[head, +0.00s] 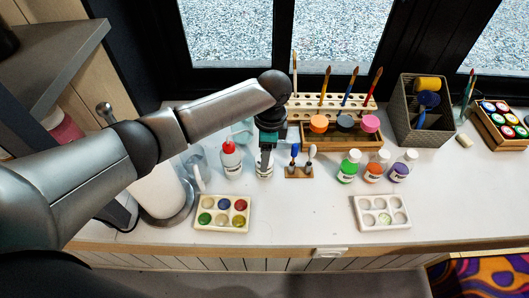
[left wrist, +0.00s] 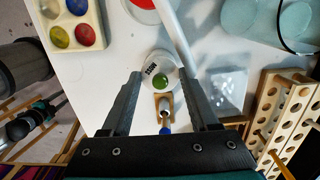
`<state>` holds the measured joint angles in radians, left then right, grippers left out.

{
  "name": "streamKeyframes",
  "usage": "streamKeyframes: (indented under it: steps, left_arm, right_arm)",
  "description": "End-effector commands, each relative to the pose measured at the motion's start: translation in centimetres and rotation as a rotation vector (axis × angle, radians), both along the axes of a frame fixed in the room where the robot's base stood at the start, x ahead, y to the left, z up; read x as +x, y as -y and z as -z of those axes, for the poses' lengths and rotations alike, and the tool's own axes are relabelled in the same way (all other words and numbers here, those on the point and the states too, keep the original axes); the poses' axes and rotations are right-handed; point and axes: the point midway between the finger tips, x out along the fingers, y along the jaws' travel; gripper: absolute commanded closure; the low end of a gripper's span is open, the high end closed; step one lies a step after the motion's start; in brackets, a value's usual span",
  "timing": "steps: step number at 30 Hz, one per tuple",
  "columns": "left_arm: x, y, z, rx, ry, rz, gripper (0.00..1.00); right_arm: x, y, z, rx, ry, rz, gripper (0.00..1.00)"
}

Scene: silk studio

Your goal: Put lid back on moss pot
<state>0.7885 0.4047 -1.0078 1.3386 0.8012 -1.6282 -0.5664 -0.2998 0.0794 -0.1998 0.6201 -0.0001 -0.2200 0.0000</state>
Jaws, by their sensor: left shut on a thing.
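My left gripper (head: 265,160) reaches down over the white counter and is shut on a small whitish pot (left wrist: 151,69). In the left wrist view the pot sits between the two fingertips (left wrist: 160,74). It has a dark printed label and a round green spot on top; I cannot tell whether that spot is a lid or the moss paint in the mouth. In the head view the pot (head: 265,172) shows below the fingers, upright, partly hidden. I cannot tell whether it touches the counter. No separate moss lid is clearly visible. My right gripper is not in view.
A red-capped bottle (head: 231,161) stands left of the gripper, a small brush stand (head: 299,173) right. Green (head: 347,168), orange (head: 375,168) and purple (head: 401,170) bottles stand further right. A wooden rack (head: 340,103) stands behind, paint palettes (head: 222,226) in front. The front middle counter is clear.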

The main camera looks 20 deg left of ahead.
Motion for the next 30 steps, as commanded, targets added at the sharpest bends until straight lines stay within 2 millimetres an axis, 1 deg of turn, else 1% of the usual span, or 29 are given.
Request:
streamKeyframes:
  steps: [18,25,26,30]
  left_arm:
    - [-0.03,0.01,0.97,0.000,0.000,0.000,0.91]
    - [-0.01,0.00,1.00,0.000,0.000,0.000,0.91]
    - [-0.01,0.00,1.00,0.000,0.000,0.000,0.37]
    - [-0.01,0.00,1.00,0.000,0.000,0.000,0.21]
  right_arm:
    - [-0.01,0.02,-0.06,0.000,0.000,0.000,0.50]
    - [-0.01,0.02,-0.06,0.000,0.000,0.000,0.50]
    - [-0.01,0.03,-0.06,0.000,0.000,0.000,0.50]
    - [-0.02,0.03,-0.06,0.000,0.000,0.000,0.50]
